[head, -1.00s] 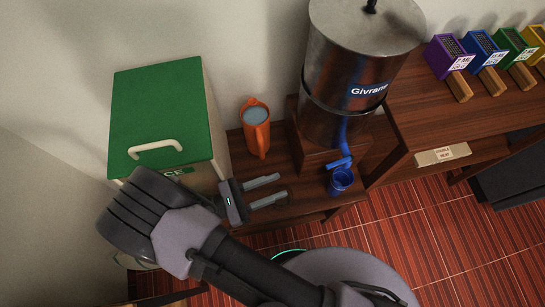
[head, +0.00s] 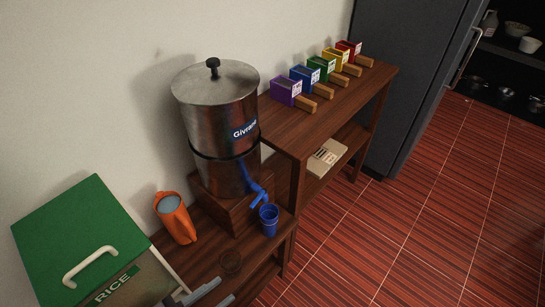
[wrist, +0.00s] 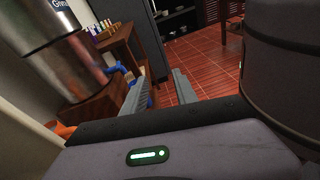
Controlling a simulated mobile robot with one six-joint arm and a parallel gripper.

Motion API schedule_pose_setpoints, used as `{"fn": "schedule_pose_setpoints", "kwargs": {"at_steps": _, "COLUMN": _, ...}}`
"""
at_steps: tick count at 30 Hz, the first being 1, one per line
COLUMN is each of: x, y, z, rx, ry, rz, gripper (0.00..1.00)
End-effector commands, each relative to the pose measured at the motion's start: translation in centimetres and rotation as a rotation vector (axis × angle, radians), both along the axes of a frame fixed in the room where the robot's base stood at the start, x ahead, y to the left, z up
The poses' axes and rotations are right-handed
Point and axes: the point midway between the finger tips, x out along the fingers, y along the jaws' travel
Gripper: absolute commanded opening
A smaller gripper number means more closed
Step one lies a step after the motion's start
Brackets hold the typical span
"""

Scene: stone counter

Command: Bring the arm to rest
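My gripper (head: 226,289) shows only by its grey fingers at the bottom edge of the head view. In the wrist view its two fingers (wrist: 160,74) stand apart with nothing between them, so it is open and empty. It is low in front of the wooden stand, to the right of the rice bin. The rest of my arm is out of the head view. I cannot tell whether the fingers touch anything.
A rice bin with a green lid (head: 77,239), an orange jug (head: 175,218), a steel water dispenser (head: 217,125) and a blue cup (head: 268,219) stand near. Several coloured boxes (head: 287,92) line the shelf. Tiled floor (head: 420,220) is open at right.

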Motion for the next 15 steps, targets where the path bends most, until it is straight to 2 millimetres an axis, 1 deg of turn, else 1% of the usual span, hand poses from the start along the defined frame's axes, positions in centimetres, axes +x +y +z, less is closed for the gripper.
{"fn": "schedule_pose_setpoints", "kwargs": {"at_steps": 1, "x": 0.9, "y": -0.7, "z": 1.1, "rx": 0.051, "ry": 0.012, "rz": -0.068, "gripper": 0.35}}
{"fn": "schedule_pose_setpoints", "kwargs": {"at_steps": 3, "x": 1.9, "y": -2.0, "z": 2.6, "rx": 0.131, "ry": 0.028, "rz": -0.171, "gripper": 0.35}}
{"fn": "schedule_pose_setpoints", "kwargs": {"at_steps": 5, "x": 2.6, "y": -3.2, "z": 3.9, "rx": 0.206, "ry": 0.037, "rz": -0.265, "gripper": 0.35}}
{"fn": "schedule_pose_setpoints", "kwargs": {"at_steps": 8, "x": 3.8, "y": -5.6, "z": 6.1, "rx": 0.354, "ry": 0.044, "rz": -0.44, "gripper": 0.35}}
{"fn": "schedule_pose_setpoints", "kwargs": {"at_steps": 11, "x": 4.7, "y": -8.7, "z": 8.8, "rx": 0.553, "ry": 0.03, "rz": -0.663, "gripper": 0.35}}
{"fn": "schedule_pose_setpoints", "kwargs": {"at_steps": 14, "x": 5.0, "y": -12.5, "z": 12.0, "rx": 0.837, "ry": -0.032, "rz": -0.95, "gripper": 0.35}}
{"fn": "schedule_pose_setpoints", "kwargs": {"at_steps": 15, "x": 5.0, "y": -14.1, "z": 13.4, "rx": 0.978, "ry": -0.08, "rz": -1.08, "gripper": 0.35}}
